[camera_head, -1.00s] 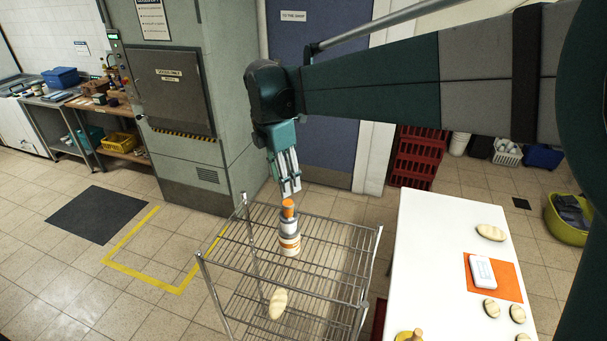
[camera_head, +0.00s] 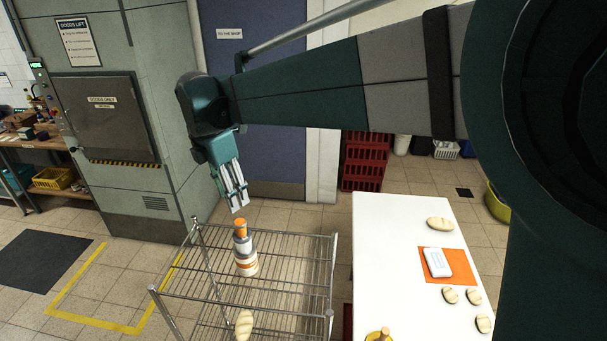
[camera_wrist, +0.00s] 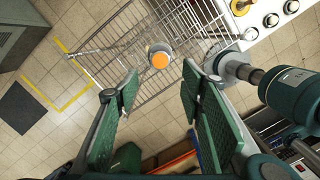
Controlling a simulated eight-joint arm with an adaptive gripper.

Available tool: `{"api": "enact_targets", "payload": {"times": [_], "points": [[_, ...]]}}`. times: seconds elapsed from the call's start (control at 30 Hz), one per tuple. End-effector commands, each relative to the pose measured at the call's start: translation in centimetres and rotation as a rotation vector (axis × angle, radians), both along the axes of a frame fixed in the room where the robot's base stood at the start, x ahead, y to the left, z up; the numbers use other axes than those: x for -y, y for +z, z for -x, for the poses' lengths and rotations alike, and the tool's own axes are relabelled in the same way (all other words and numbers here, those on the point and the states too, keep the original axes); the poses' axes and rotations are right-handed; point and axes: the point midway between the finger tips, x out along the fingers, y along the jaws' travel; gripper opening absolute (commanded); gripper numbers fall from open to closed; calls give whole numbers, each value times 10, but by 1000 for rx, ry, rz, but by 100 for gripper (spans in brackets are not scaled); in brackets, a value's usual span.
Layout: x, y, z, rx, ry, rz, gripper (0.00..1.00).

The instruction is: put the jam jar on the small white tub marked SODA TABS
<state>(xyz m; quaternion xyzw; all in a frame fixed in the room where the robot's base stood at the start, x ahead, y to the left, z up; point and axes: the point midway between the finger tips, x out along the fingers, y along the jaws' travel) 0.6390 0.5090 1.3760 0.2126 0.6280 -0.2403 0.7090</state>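A stack stands upright on the top shelf of the wire rack (camera_head: 287,292). At its foot is a white tub with an orange band (camera_head: 246,264); its lettering is too small to read. A grey-and-white piece (camera_head: 242,244) sits on it, and a small orange-topped piece (camera_head: 240,227) is uppermost, perhaps the jam jar; I cannot tell. The round orange top (camera_wrist: 160,61) shows from above in the wrist view. My gripper (camera_head: 238,208) is just above the stack, pointing down and slightly tilted. In the wrist view its fingers (camera_wrist: 160,75) are wide apart with nothing held between them.
A white table (camera_head: 385,230) stands right of the rack, with bread-like loaves (camera_head: 440,224) and a white box (camera_head: 437,262) on an orange mat. Another loaf (camera_head: 244,325) lies on the lower shelf. The goods lift (camera_head: 110,120) stands behind to the left. The rack's top shelf is otherwise bare.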

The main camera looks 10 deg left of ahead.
Motion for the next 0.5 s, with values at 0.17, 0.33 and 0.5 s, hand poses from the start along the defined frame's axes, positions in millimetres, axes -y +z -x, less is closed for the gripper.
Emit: {"api": "enact_targets", "payload": {"times": [0.17,0.33,0.5], "points": [[1,0,0,0,-2,0,39],[11,3,-1,8,-37,-10,39],[40,11,-2,26,-135,-37,39]]}}
